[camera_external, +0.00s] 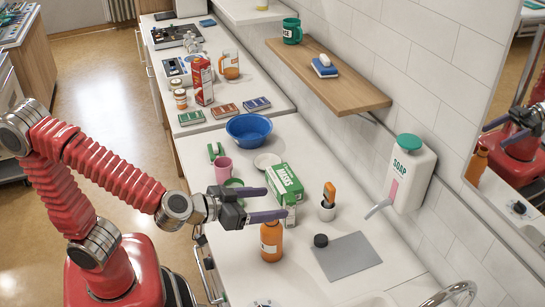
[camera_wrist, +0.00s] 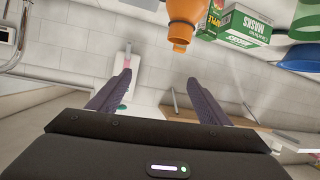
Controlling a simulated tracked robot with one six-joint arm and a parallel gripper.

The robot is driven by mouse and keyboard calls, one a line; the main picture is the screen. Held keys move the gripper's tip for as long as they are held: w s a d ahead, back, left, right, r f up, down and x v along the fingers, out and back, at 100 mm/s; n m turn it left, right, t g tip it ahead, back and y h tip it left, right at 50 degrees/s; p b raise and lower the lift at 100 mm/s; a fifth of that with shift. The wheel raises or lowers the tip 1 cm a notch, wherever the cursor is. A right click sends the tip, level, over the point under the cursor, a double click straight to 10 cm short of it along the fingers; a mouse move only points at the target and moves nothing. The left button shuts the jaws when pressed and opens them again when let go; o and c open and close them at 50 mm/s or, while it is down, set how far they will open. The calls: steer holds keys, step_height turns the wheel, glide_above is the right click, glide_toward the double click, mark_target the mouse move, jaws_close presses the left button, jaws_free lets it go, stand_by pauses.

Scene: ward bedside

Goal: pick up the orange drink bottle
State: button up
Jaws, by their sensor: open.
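In the wrist view, which looks upside down, the bottle (camera_wrist: 187,14) shows at the top edge, partly cut off, outside the space between the fingers. My gripper (camera_external: 276,202) is open, with its two dark purple fingers stretched out to the right, and appears higher than the counter near the bottle. In the wrist view the gap between the fingers (camera_wrist: 160,78) is empty. I see no contact between the fingers and the bottle.
A green MASKS box (camera_external: 285,181) stands behind the bottle, with a pink mug (camera_external: 223,167) and blue bowl (camera_external: 248,128) farther back. A soap dispenser (camera_external: 410,175) hangs on the wall.

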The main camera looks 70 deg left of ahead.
mark_target(262, 237)
steer(key=shift+g+y, duration=0.4)
steer(key=shift+y, duration=0.2)
steer(key=f, duration=0.9)
steer(key=s+a+f, duration=0.1)
steer(key=f, duration=0.4)
steer(key=shift+f, duration=0.3)
steer(key=shift+w, duration=0.1)
steer(key=shift+w+a+f, duration=0.2)
steer(key=shift+w+f, duration=0.05)
steer(key=shift+w, duration=0.4)
steer(key=shift+x, duration=2.95)
